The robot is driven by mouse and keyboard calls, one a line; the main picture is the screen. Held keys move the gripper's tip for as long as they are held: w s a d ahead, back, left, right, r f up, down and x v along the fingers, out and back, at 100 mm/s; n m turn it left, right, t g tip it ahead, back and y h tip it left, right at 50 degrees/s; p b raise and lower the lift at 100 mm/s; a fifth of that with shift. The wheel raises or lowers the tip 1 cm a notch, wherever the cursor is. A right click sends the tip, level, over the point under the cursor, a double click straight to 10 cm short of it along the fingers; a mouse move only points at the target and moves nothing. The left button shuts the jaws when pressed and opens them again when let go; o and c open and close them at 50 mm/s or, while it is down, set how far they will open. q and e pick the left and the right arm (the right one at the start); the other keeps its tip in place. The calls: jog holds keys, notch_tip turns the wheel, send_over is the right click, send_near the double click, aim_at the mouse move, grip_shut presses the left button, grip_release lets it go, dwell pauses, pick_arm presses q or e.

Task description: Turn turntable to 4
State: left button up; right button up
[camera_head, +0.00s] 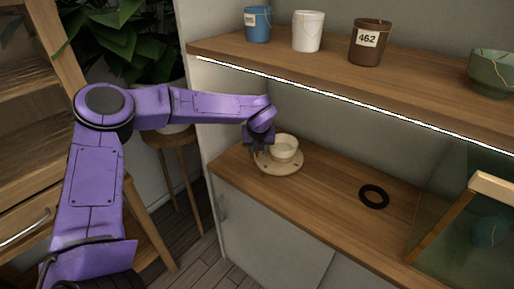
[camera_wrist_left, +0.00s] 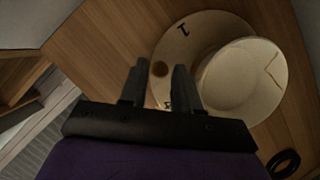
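The turntable (camera_head: 291,167) is a pale round disc on the wooden counter, with a cream bowl (camera_head: 284,147) standing on it. In the left wrist view the turntable (camera_wrist_left: 208,30) shows dark marks near its rim and a brown round spot; the marks are too unclear to read as numbers. The bowl (camera_wrist_left: 245,80) has a thin gold seam. My left gripper (camera_head: 255,150) is at the turntable's left edge, beside the bowl. In the left wrist view its two fingers (camera_wrist_left: 158,75) are apart with a gap between them, over the rim near the brown spot. Contact cannot be told.
A black ring (camera_head: 374,196) lies on the counter (camera_head: 330,205) to the right. A glass case with a wooden frame (camera_head: 440,225) stands further right. The shelf above (camera_head: 330,75) holds a blue pot (camera_head: 257,24), a white pot (camera_head: 308,31), a brown pot (camera_head: 369,42) and a green bowl (camera_head: 492,73).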

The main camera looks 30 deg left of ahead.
pick_arm(q)
grip_shut()
jog(key=shift+s+d+f+n+b, duration=0.1)
jog(key=shift+s+d+n+b, duration=0.1)
jog(key=shift+n+b, duration=0.25)
grip_release()
jog(key=v, duration=0.7)
jog(key=shift+r, duration=0.3)
